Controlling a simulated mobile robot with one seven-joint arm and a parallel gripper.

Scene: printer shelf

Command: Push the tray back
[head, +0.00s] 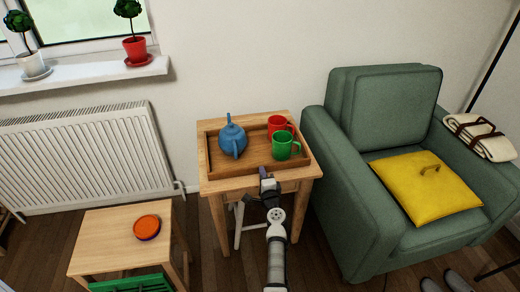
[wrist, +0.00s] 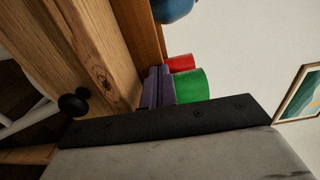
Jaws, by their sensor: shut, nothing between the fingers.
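The wooden tray (head: 228,170) lies on a small wooden side table (head: 216,186). It holds a blue teapot (head: 232,138), a red mug (head: 276,125) and a green mug (head: 282,146). My gripper (head: 264,174) is shut and empty at the middle of the tray's front side, low over the table's front edge. In the wrist view the purple fingers (wrist: 158,84) are together beside the tray's wall (wrist: 148,38), with the mugs behind them. I cannot tell whether the fingertips touch the tray.
A green armchair (head: 372,195) stands close at the right of the table. A low wooden table (head: 105,230) with an orange bowl (head: 147,227) is at the front left. A radiator (head: 85,155) is on the wall at left. A dark drawer knob (wrist: 75,103) shows in the wrist view.

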